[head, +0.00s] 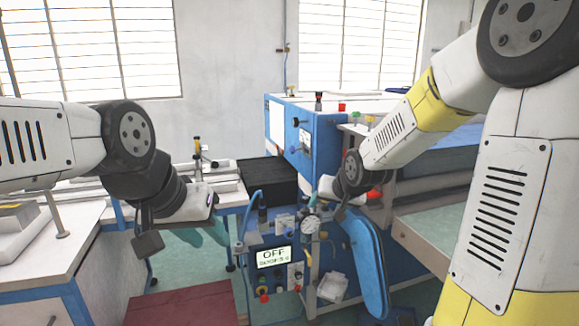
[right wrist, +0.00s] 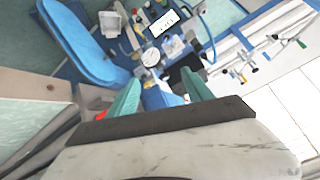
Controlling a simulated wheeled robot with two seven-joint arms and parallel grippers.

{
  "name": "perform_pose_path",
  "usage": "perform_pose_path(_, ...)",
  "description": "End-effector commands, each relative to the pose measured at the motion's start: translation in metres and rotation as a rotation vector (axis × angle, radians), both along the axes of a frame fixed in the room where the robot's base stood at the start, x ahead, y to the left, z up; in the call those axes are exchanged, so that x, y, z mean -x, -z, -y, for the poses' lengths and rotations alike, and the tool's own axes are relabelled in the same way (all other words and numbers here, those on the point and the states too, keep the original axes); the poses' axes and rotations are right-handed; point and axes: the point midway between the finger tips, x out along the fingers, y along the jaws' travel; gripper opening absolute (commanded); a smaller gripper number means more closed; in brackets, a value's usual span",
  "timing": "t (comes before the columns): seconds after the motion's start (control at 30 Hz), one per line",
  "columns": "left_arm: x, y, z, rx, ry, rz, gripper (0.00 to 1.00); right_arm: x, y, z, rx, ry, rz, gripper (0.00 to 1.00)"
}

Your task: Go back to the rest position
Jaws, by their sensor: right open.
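My left gripper (head: 212,232) hangs at the left in the head view, above the floor and left of the machine's control panel. Its greenish fingers blend with the floor, so I cannot tell whether they are apart. My right gripper (head: 318,196) is beside the control panel near the round gauge (head: 310,224). In the right wrist view its two green fingers (right wrist: 160,95) are apart, with nothing held between them. Blue machine parts show beyond them.
The control panel has a screen reading OFF (head: 273,256) and several knobs. A long blue padded arm (head: 366,262) stands right of it. A blue-and-white machine (head: 322,140) is behind. A white worktable (head: 50,249) is at left and a dark red mat (head: 183,306) lies in front.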

Motion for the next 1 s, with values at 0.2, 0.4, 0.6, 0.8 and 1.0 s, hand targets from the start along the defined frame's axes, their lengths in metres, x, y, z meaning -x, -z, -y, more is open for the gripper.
perform_pose_path(0.2,0.000,0.000,0.000,0.000,0.000,0.000,0.36,0.096,-0.057,0.027,0.113,-0.015,-0.062,0.59)
perform_pose_path(0.4,0.000,0.000,0.000,0.000,0.000,0.000,0.36,0.188,-0.079,0.039,0.132,-0.060,-0.131,0.59)
perform_pose_path(0.6,0.000,0.000,0.000,0.000,0.000,0.000,0.36,0.246,-0.082,0.040,0.116,-0.113,-0.172,0.59)
perform_pose_path(0.8,0.000,0.000,0.000,0.000,0.000,0.000,0.36,0.261,-0.080,0.040,0.111,-0.132,-0.186,0.59)
perform_pose_path(1.0,0.000,0.000,0.000,0.000,0.000,0.000,0.36,0.260,-0.080,0.040,0.111,-0.130,-0.186,0.59)
